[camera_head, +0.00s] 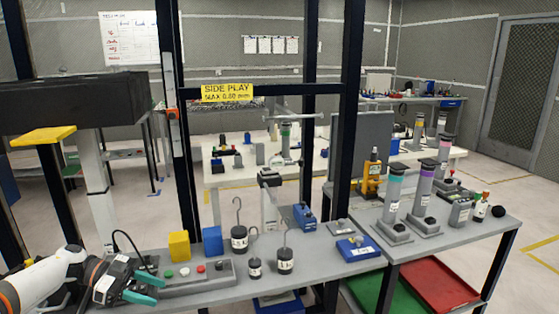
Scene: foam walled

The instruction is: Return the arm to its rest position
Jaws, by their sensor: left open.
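My left arm (45,278) comes in from the lower left, white with orange bands. My left gripper (146,284) has teal fingertips, spread apart with nothing between them. It is at the left end of the grey bench, beside a grey button box (190,277) with green, white and red buttons. My right gripper is not in view.
On the bench (320,258) stand a yellow block (179,246), a blue block (212,240), several dark hooked weights (239,238) and a blue box (358,248). Dark frame posts rise behind. The right table (440,243) holds several grey devices. Red and green trays (440,284) sit below.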

